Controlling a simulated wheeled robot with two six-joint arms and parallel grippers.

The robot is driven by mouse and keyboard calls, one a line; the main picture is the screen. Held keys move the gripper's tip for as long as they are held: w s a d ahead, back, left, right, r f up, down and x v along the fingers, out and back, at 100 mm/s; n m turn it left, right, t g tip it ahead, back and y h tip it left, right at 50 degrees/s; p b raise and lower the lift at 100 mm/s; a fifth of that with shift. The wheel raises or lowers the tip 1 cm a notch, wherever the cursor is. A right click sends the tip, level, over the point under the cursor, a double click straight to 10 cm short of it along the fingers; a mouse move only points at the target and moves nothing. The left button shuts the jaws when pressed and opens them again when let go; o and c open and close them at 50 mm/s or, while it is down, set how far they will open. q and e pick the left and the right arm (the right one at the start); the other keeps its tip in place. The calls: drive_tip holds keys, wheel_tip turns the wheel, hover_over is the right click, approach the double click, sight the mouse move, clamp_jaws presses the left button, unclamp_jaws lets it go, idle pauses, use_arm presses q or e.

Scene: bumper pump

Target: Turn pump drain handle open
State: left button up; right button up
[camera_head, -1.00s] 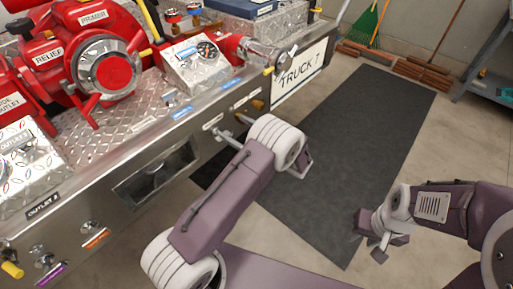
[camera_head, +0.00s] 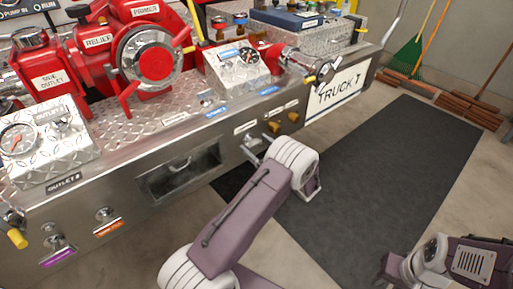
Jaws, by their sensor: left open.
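A silver handle-like part (camera_head: 250,141) sticks out of the metal bumper front under a small white label. The label is too small to read, so I cannot confirm that it is the pump drain handle. My left arm reaches up from the bottom. Its left gripper (camera_head: 262,151) is open beside the bumper front near that part, mostly hidden behind its own pale wrist. I cannot tell whether it touches the part. My right gripper (camera_head: 393,268) is low at the right, away from the bumper, partly hidden by its wrist and blurred into the dark mat.
Brass fittings (camera_head: 293,117) sit right of the silver part. A recessed tray (camera_head: 180,172) opens in the bumper to the left. Red pump parts (camera_head: 150,56) stand on top.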

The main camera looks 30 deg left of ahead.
use_arm(q)
drive_tip(key=c, duration=1.3)
drive_tip(key=n, duration=0.5)
drive_tip(key=shift+s+b, duration=0.1)
drive_tip(key=shift+b, duration=0.25)
drive_tip(key=shift+c, duration=0.3)
drive_tip(key=o, duration=1.4)
drive_tip(key=shift+c, duration=0.2)
